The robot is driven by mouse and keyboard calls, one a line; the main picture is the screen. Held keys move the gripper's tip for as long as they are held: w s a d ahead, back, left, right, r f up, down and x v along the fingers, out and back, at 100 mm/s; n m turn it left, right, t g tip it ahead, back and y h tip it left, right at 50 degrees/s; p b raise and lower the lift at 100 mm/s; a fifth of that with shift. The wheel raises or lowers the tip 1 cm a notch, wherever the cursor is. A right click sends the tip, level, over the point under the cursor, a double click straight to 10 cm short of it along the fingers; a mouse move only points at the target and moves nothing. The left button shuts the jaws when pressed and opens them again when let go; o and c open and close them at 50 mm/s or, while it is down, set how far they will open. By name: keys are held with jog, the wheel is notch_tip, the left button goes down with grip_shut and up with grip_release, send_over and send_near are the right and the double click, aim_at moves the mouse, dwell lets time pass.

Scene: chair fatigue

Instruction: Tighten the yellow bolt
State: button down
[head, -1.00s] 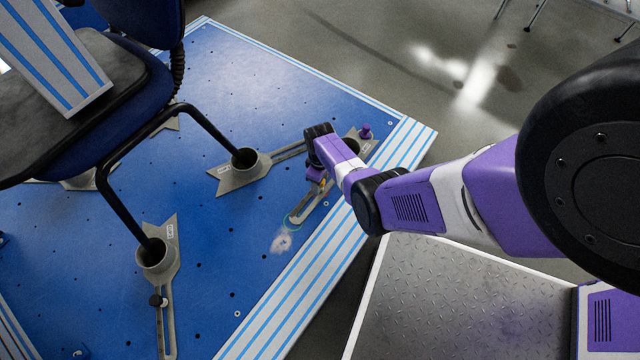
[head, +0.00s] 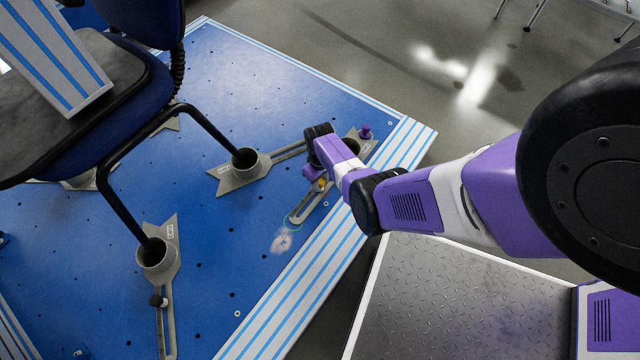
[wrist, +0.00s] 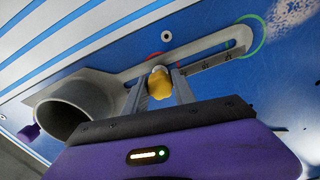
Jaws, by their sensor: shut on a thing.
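The yellow bolt (wrist: 159,84) sits between the two fingers of my gripper (wrist: 158,80) in the wrist view. The fingers are shut on its head. The bolt stands at the slot of a grey metal clamp (wrist: 190,59), beside the clamp's round cup (wrist: 75,108). In the head view, my gripper (head: 318,184) reaches down over the same clamp (head: 312,207) near the platform's right edge. A small bit of the yellow bolt (head: 322,183) shows there. My wrist hides part of the clamp and its cup.
A blue chair (head: 150,75) stands on the blue platform (head: 240,235), its legs in other grey cups (head: 240,168). A purple knob (head: 366,131) is beyond my wrist. A coloured ring (wrist: 250,35) surrounds the slot's far end. Striped rails edge the platform.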

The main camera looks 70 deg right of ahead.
jog(key=m, duration=0.4)
jog(key=c, duration=1)
grip_release()
jog(key=shift+c, duration=0.2)
notch_tip(320, 180, up, 7)
jog(key=p, duration=0.5)
jog(key=shift+r, duration=0.4)
